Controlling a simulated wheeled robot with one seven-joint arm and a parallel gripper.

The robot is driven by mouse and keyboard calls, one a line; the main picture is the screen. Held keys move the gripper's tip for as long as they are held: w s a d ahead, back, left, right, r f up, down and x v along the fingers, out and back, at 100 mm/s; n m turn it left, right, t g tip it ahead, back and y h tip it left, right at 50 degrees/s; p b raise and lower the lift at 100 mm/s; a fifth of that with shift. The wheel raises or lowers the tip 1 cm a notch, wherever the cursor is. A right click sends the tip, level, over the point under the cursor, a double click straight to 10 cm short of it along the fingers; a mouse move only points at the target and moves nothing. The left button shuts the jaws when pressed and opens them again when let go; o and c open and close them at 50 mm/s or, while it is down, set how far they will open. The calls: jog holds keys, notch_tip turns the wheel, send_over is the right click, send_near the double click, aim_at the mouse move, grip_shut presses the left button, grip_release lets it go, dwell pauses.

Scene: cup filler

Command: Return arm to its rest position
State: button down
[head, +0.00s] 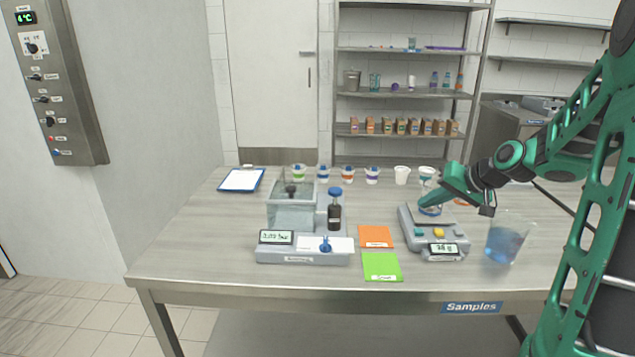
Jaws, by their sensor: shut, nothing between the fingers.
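My green arm comes in from the right side. My gripper (428,201) is shut and empty, low over the grey scale (432,238) on the table (200,262). The scale's small display seems to read 78 g. A clear, bluish cup shape (430,210) shows at the scale's plate, right by my fingertips. The gripper partly hides it, and I cannot tell whether they touch. A clear beaker with blue liquid (505,243) stands right of the scale, close to my forearm.
A balance with a glass box (292,207) and a dark bottle (335,215) stand at centre left. Orange (376,237) and green (382,267) sheets lie between it and the scale. Several cups line the back, with a white cup (402,175) among them. A clipboard (242,180) lies far left.

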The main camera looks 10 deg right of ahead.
jog(key=s+a+f+g+h, duration=0.1)
jog(key=s+a+g, duration=0.1)
jog(key=s, duration=0.9)
jog(key=s+a+f+m+g+h, duration=0.1)
jog(key=s+g, duration=0.2)
jog(key=s, duration=0.9)
jog(key=s+a+f+g+h, duration=0.1)
jog(key=s+a+g, duration=0.1)
jog(key=s, duration=1)
jog(key=shift+a+g, duration=0.3)
jog(key=shift+g, duration=0.5)
jog(key=shift+w+f, duration=0.2)
jog(key=shift+w, duration=0.45)
